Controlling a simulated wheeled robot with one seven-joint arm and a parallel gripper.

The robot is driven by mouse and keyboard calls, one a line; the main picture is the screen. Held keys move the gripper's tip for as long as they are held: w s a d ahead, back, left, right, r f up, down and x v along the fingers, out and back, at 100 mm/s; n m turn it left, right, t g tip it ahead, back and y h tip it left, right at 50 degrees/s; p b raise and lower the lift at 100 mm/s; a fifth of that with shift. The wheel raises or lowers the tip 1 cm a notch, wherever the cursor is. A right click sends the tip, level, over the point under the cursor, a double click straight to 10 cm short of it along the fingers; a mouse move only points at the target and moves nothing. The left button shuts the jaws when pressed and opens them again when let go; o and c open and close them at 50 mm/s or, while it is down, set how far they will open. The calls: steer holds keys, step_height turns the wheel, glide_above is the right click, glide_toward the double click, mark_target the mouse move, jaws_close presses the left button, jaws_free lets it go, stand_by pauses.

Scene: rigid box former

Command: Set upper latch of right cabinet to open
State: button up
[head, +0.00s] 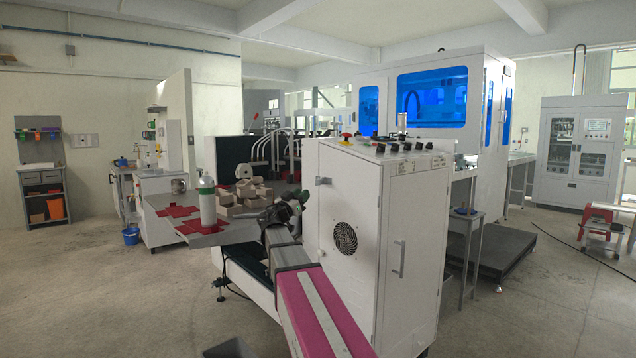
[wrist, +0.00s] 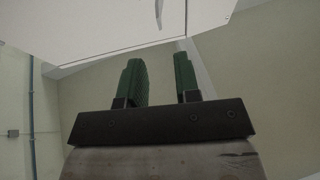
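A white cabinet (head: 345,200) with a round fan grille stands at the centre of the head view. A small grey latch (head: 322,181) sits near the upper left edge of its fan side; its setting is too small to tell. My gripper (head: 298,197) is just left of this cabinet, small and dark against the bench. In the wrist view, my gripper (wrist: 160,80) has two green fingers apart with nothing between them. A white panel (wrist: 100,25) with a handle-like part (wrist: 158,12) lies beyond the fingertips. I cannot tell whether the fingers touch it.
Left of the cabinet, a table (head: 170,208) holds a white-green bottle (head: 207,200) and several tan blocks (head: 245,195). The cabinet's right face has a long handle (head: 399,258). A taller cabinet (head: 580,150) stands far right.

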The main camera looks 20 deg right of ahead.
mark_target(320, 182)
steer(key=x, duration=1)
steer(key=shift+w+d, duration=0.15)
steer(key=shift+d, duration=0.05)
jaws_close()
